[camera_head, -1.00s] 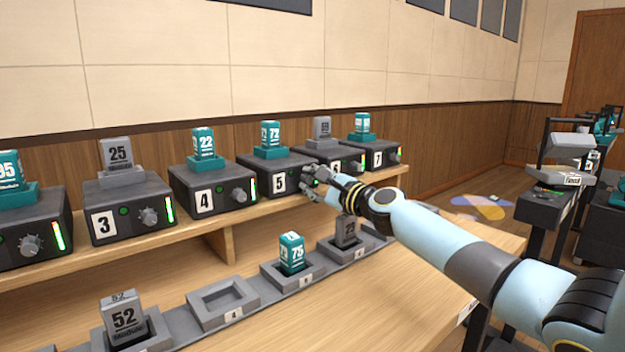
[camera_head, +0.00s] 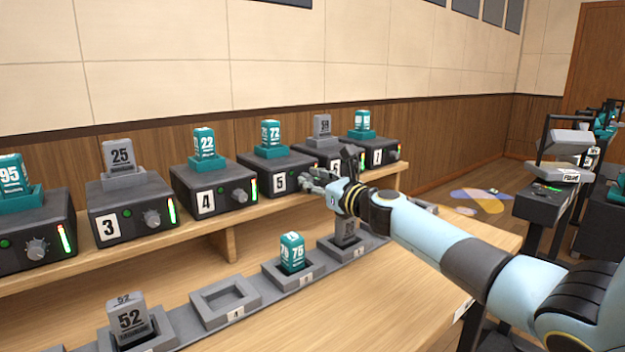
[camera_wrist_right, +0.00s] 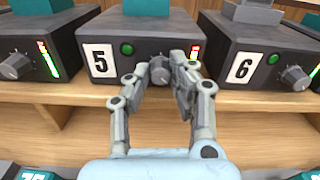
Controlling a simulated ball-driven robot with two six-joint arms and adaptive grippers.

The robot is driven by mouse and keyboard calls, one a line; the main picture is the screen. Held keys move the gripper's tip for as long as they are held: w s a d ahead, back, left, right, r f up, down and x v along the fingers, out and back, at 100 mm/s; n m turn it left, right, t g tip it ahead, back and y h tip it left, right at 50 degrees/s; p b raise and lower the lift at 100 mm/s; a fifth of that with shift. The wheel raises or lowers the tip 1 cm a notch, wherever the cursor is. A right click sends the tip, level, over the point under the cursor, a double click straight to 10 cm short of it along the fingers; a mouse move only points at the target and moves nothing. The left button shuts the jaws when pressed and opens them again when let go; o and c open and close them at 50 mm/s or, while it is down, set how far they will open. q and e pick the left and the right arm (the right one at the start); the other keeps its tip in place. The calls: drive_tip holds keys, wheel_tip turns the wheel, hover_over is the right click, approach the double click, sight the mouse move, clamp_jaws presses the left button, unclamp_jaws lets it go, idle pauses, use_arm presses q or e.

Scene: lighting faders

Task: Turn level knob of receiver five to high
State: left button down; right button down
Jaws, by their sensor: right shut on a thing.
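Receiver five (camera_head: 270,174) is a dark box with a white "5" label on the wooden shelf. It also shows in the right wrist view (camera_wrist_right: 120,30), with a green light and a level meter that shows red at its top and is partly covered. Its level knob (camera_wrist_right: 160,68) is a grey dial between my right gripper's fingers. My right gripper (camera_head: 314,180) is shut on the knob at the receiver's front; the wrist view shows its two fingers (camera_wrist_right: 160,78) on either side of the knob. The fingers hide the knob in the head view. My left gripper is not in view.
Receiver four (camera_head: 210,190) stands to the left and receiver six (camera_head: 325,152) to the right, close on either side. Below the shelf, a row of grey cradles (camera_head: 222,302) holds several handsets on the desk. A dark stand (camera_head: 550,200) is at the right.

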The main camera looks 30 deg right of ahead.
drive_tip(key=shift+f+m, duration=0.2)
drive_tip(key=shift+m, duration=0.5)
drive_tip(key=c, duration=1.4)
unclamp_jaws()
drive_tip(key=shift+r, duration=0.1)
drive_tip(key=shift+c, duration=0.2)
drive_tip(key=s, duration=0.7)
drive_tip(key=shift+s+d, duration=0.3)
drive_tip(key=shift+d, duration=0.05)
